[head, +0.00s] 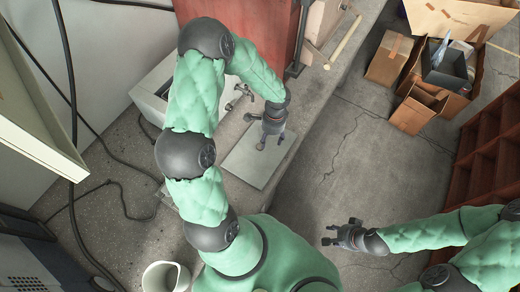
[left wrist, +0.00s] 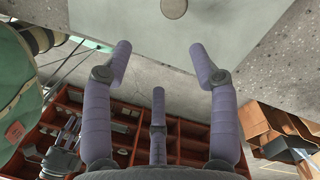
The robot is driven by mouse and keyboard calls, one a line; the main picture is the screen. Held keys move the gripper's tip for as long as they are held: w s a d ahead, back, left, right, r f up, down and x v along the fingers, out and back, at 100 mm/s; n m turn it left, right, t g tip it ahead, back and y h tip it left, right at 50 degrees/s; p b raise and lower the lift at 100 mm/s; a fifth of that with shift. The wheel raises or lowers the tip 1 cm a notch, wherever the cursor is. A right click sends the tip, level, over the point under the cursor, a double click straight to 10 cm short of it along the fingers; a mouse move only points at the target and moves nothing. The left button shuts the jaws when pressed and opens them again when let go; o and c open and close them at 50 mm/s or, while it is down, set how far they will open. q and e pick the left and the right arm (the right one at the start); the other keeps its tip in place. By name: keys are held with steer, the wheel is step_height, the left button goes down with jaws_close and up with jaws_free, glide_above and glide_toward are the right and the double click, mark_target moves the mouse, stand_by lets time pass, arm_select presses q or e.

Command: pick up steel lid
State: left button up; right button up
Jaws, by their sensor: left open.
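A small round grey-brown disc (left wrist: 174,8), which may be the steel lid or its knob, shows at the top edge of the left wrist view. It lies on a flat grey board (head: 250,164) on the bench. I cannot make the disc out in the head view, where my gripper covers part of the board. My left gripper (head: 266,136) is open and empty above the board's far part. In the left wrist view its fingers (left wrist: 160,60) are spread apart, with the disc beyond them. My right gripper (head: 332,234) is out over the floor; whether it is open is unclear.
A tap (head: 238,92) stands close left of my left gripper. A red panel (head: 254,40) rises behind it. A white pot (head: 165,277) is at the lower left. Cardboard boxes (head: 390,58) and a red-brown shelf (head: 490,150) stand on the floor at right.

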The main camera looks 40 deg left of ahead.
mark_target(260, 149)
arm_select(q)
steer(key=shift+y, duration=0.5)
steer(key=a+f+b, duration=0.1)
steer(key=f, duration=0.2)
steer(key=a+f+b, duration=0.1)
steer(key=f, duration=0.2)
steer(key=a+f+b, duration=0.1)
steer(key=f, duration=0.1)
steer(key=shift+s+a+f, duration=0.4)
jaws_close()
